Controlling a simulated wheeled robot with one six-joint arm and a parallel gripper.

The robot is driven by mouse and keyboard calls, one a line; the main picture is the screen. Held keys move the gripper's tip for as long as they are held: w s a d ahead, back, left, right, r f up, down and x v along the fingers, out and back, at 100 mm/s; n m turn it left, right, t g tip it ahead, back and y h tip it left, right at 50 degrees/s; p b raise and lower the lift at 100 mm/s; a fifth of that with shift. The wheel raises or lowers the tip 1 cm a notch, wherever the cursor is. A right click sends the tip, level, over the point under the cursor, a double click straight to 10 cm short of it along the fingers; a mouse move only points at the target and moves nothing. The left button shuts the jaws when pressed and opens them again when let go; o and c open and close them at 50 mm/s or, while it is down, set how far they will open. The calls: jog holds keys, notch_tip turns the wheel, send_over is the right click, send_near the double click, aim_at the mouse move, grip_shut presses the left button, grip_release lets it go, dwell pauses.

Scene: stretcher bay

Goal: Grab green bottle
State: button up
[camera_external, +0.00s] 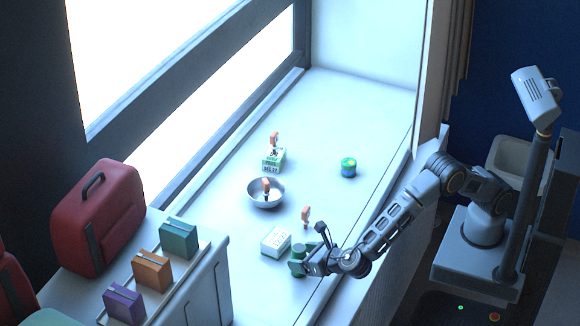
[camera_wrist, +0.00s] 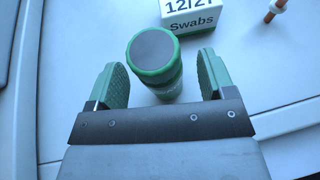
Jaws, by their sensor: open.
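The green bottle (camera_wrist: 157,58) stands upright with a grey top in the wrist view, between the two green-padded fingers of my gripper (camera_wrist: 163,66). Gaps show on both sides of it, wider on the right. In the external view the bottle (camera_external: 298,251) is at the front of the white surface, with my gripper (camera_external: 305,259) around it from the right. My gripper is open. The lower part of the bottle is partly hidden by the fingers in the external view.
A white swabs box (camera_external: 275,242) stands close beside the bottle; it also shows in the wrist view (camera_wrist: 192,18). A metal bowl (camera_external: 266,202), a green-and-white box (camera_external: 273,164) and a green-blue jar (camera_external: 348,173) stand farther back. A small orange-topped item (camera_external: 306,216) is nearby.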

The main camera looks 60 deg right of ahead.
jog(key=shift+x, duration=0.9)
jog(key=c, duration=1)
jog(key=shift+c, duration=0.4)
jog(key=shift+r, duration=0.15)
